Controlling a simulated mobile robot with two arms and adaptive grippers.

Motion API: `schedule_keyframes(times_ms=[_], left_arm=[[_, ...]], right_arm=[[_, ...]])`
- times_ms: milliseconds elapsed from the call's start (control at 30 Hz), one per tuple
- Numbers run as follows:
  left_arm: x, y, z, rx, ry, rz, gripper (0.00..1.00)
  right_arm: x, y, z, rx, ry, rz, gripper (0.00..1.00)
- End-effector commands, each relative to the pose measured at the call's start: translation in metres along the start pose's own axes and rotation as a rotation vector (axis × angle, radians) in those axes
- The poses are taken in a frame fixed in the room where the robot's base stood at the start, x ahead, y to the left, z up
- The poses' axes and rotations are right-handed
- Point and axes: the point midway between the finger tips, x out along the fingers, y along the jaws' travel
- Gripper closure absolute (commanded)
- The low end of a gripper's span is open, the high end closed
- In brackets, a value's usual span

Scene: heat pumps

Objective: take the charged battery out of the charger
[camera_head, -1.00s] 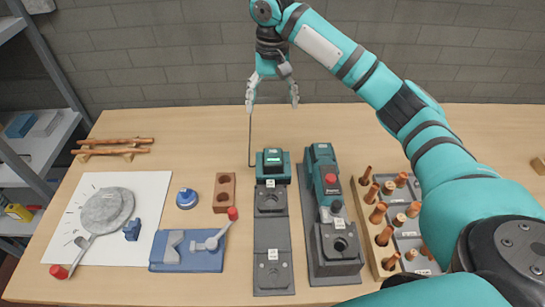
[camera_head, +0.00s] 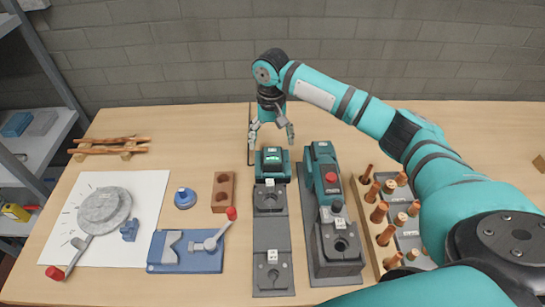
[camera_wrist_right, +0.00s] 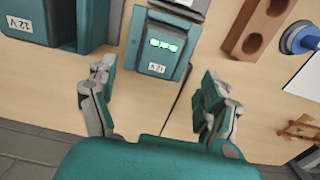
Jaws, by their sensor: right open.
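The charged battery (camera_head: 272,158) is a teal and dark block with a lit green display, seated at the far end of the grey charger (camera_head: 271,230). In the right wrist view the battery (camera_wrist_right: 160,52) shows its green lights and a small white label, ahead of the fingertips. My right gripper (camera_head: 272,134) is open and empty, just behind and above the battery. In the right wrist view its two fingers (camera_wrist_right: 158,88) are spread to either side of the battery, not touching it. My left gripper is not in view.
A teal and grey machine with a red button (camera_head: 331,177) stands close right of the charger. A thin dark rod (camera_head: 250,135) stands behind. A rack of copper pieces (camera_head: 392,222) is right.

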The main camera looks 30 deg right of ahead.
Motion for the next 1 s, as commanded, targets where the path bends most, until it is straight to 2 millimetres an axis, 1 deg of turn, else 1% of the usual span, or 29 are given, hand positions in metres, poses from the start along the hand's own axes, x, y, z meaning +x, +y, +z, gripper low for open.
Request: schedule_keyframes(times_ms=[167, 300, 400, 533, 733, 1000], left_arm=[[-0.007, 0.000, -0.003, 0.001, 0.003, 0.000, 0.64], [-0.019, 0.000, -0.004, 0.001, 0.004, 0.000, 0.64], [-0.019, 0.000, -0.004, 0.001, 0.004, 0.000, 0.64], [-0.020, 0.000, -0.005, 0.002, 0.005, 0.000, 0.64], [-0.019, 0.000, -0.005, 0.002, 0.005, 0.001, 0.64], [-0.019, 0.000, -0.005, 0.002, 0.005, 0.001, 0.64]], right_arm=[[0.012, 0.001, 0.001, 0.000, -0.002, 0.002, 0.17], [0.032, 0.004, 0.003, 0.000, -0.003, 0.003, 0.17], [0.047, 0.003, 0.003, 0.000, -0.002, 0.001, 0.17], [0.055, 0.002, 0.003, 0.000, -0.001, 0.000, 0.17], [0.056, 0.002, 0.003, -0.001, 0.000, 0.000, 0.17], [0.055, 0.002, 0.003, -0.001, 0.000, 0.000, 0.53]])
